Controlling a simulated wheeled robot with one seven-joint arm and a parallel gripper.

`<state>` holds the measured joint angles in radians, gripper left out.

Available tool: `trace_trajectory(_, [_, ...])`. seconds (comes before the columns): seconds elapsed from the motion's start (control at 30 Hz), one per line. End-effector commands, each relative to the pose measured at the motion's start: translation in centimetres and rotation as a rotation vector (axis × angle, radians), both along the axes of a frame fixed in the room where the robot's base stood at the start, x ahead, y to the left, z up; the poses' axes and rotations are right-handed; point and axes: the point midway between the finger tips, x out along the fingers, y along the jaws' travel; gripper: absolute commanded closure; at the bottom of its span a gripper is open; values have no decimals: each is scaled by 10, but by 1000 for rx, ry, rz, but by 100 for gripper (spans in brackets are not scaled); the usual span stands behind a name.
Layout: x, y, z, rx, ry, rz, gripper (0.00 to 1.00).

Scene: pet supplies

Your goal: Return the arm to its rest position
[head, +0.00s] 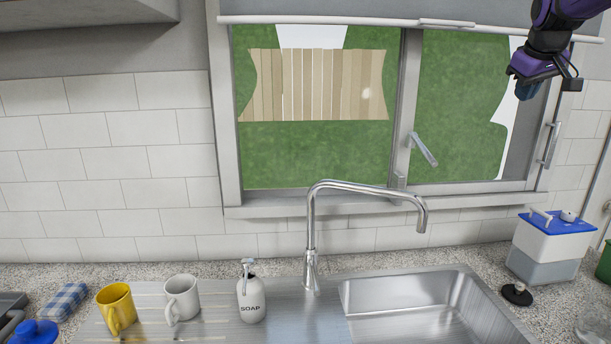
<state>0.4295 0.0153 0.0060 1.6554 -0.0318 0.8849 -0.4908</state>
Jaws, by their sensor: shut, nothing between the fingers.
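My gripper (527,88) is in the upper right of the head view, at the end of my purple and black arm. It is raised in front of the right window pane, high above the counter and apart from everything on it. Its fingers are small and dark blue here, close together, with nothing held. The upper part of my arm runs out of the top right corner of the picture.
A steel sink (395,292) with a tall tap (312,230) is set in the speckled counter. A soap bottle (251,300), a white mug (182,299) and a yellow mug (117,309) stand left of it. A blue-lidded container (548,250) and a black stopper (517,293) are right.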

Motion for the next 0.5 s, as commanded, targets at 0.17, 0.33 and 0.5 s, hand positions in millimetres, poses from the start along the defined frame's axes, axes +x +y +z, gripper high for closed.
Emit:
trace_trajectory(0.17, [-55,73,-7,61,-3,7,100])
trace_trajectory(0.33, [-112,128,-25,119,1,7,100])
trace_trajectory(0.5, [-172,173,-53,175,10,6,100])
